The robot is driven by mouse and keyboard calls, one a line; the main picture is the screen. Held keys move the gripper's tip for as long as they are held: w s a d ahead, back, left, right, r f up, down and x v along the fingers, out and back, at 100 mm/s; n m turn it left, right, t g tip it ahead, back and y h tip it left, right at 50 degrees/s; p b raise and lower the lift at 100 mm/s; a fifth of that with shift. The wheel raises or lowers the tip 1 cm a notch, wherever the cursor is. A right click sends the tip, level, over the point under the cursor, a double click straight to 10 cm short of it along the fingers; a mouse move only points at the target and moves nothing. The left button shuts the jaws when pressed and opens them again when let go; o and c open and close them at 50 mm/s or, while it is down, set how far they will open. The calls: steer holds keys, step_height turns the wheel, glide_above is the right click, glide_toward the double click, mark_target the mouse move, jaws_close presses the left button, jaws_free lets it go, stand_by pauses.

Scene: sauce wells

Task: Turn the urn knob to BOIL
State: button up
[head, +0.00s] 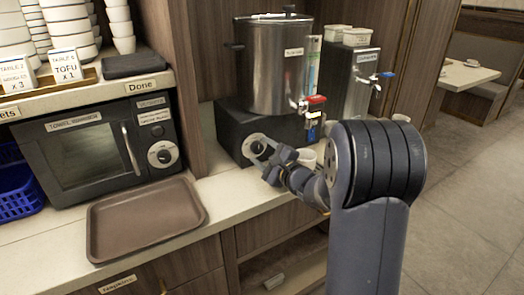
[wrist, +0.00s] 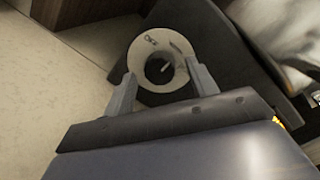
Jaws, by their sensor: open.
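The steel urn (head: 272,65) stands on a dark base (head: 232,129) at the back of the counter. The urn knob sits on a round white dial (head: 249,151) on the front of that base, partly behind my gripper. In the wrist view the dark knob (wrist: 158,72) with a light pointer mark sits in the middle of the dial (wrist: 155,98). My gripper (head: 263,153) is open in front of the dial. In the wrist view its fingertips (wrist: 160,78) stand on either side of the dial, and nothing is held between them.
The urn's red-handled tap (head: 316,100) juts out above and right of the knob. A second dispenser (head: 352,80) with a blue tap stands to the right. A towel warmer (head: 95,150) and brown tray (head: 147,217) lie to the left. A white cup (head: 308,158) is beside my gripper.

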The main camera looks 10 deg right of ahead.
steer(key=shift+w+a, duration=0.15)
steer(key=shift+w, duration=0.1)
steer(key=shift+c, duration=0.4)
steer(key=c, duration=0.9)
